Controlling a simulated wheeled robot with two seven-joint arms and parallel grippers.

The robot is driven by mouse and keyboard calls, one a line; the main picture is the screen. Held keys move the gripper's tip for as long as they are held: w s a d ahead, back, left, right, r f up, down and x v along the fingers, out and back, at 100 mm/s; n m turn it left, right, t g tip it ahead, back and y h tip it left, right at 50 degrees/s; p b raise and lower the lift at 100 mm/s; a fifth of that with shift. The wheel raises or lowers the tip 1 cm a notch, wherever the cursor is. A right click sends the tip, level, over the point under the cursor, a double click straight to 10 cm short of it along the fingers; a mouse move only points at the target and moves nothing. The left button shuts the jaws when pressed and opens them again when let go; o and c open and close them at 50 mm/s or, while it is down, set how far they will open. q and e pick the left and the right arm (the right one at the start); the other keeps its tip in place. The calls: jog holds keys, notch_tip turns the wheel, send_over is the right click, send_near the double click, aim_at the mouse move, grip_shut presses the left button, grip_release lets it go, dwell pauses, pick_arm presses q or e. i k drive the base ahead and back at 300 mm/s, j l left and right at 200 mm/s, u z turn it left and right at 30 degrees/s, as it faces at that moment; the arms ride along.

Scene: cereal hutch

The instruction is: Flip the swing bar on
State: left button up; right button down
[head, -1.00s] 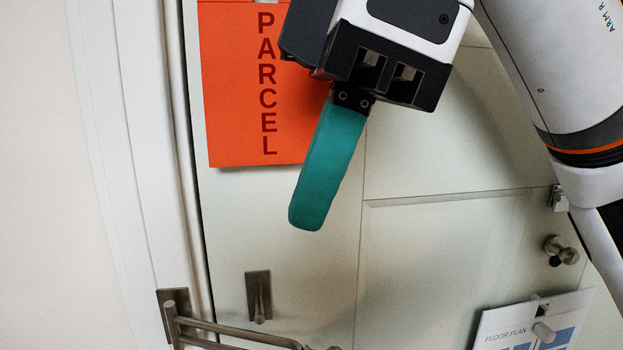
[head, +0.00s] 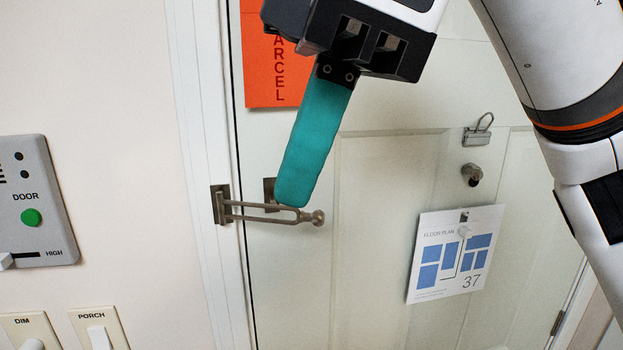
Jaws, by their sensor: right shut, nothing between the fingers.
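The metal swing bar (head: 258,207) is hinged on a plate on the door frame at the left. It reaches right across the frame edge in front of the white door and ends in a round knob. A small metal door plate (head: 269,187) sits behind it, partly hidden by my finger. My right gripper (head: 293,198) comes down from the top with its teal fingers shut and empty. In the picture its tip overlaps the bar near the knob end; I cannot tell if they touch. My left gripper is not in view.
An orange parcel sign (head: 262,70) hangs on the door behind my gripper. A grey door panel (head: 55,180) and light switches (head: 99,330) are on the left wall.

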aim_at(317, 218)
jog(key=k, duration=0.85)
